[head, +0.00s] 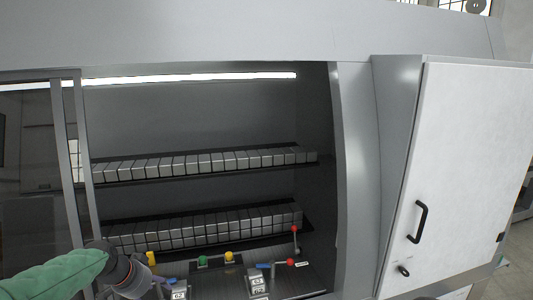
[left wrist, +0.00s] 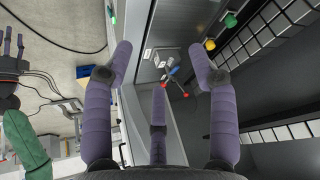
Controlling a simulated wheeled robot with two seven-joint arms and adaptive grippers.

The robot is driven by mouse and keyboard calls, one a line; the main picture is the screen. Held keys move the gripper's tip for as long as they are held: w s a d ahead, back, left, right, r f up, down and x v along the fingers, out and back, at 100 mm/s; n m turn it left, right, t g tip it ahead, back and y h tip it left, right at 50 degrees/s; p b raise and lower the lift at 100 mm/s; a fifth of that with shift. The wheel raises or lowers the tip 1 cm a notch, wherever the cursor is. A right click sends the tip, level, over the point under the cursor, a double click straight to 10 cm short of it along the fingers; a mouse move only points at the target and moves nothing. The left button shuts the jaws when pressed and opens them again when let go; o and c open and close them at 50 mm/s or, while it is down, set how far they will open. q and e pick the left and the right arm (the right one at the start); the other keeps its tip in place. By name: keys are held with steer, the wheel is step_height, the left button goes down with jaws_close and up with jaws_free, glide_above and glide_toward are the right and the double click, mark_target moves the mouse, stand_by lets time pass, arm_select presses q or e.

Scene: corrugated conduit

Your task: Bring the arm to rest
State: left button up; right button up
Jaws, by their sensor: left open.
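My left arm (head: 58,273) in its green sleeve comes in at the lower left of the head view. My right gripper (left wrist: 12,65) shows at the left edge of the left wrist view, small and partly cut off, beside a green sleeve.
The grey machine cabinet (head: 358,180) has an open bay with two rows of metal blocks (head: 200,163). Yellow and green buttons (head: 203,260) and a red-knobbed lever (head: 294,240) stand at its front edge. A white door (head: 465,160) with a black handle is at right.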

arm_select(q)
steer(key=s+d+f+n+g+b, duration=0.1)
steer(key=d+f+b, duration=0.25)
steer(key=f, duration=0.85)
steer(key=s+d+f+n+b, duration=0.1)
steer(key=d+f+n+b, duration=0.3)
steer(key=f, duration=0.8)
steer(key=s+d+f+m+g+b, duration=0.15)
steer(key=f+b, duration=0.45)
steer(key=f, duration=0.7)
steer(key=s+d+f+n+b, duration=0.2)
steer(key=s+d+f+b, duration=0.2)
steer(key=s+f, duration=0.3)
steer(key=s+d+f+n+g+h+b, duration=0.1)
steer(key=s+d+f+b, duration=0.3)
steer(key=f, duration=1)
steer(key=s+d+f+n+g+b, duration=0.1)
steer(key=s+d+f+n+b, duration=0.2)
steer(key=s+f+b, duration=0.4)
steer(key=s+d+f, duration=0.1)
steer(key=s+f, duration=0.2)
steer(key=shift+s+f, duration=0.2)
steer(key=shift+f, duration=0.15)
arm_select(e)
step_height(320, 180, down, 29)
steer(key=shift+w, duration=0.45)
